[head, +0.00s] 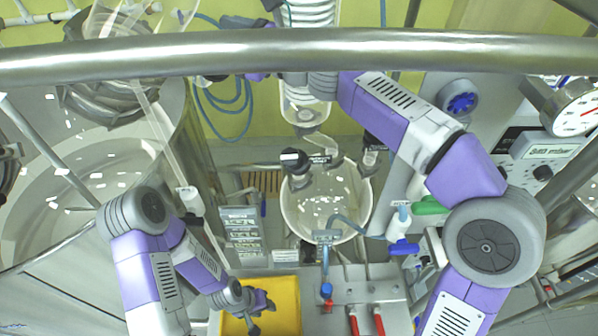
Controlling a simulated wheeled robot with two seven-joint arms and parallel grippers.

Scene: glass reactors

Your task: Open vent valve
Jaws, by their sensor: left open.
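I cannot tell which fitting is the vent valve. Candidates are a blue-handled valve (404,247), a green handle (430,206) beside it, and dark labelled fittings (297,172) on top of the round glass vessel (327,215). My left gripper (257,304) is low in the view, open, over the yellow tray, apart from these valves. My right arm reaches up and left across the view behind the steel bar. Its end is largely hidden near the bar, and its finger state cannot be made out.
A thick steel bar (400,50) crosses the top. A yellow tray (287,290) lies below my left gripper. Red handles (353,320) stand at the bottom centre. A gauge (580,112) and a control panel with a blue knob (461,103) are right. A large steel vessel (60,190) is left.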

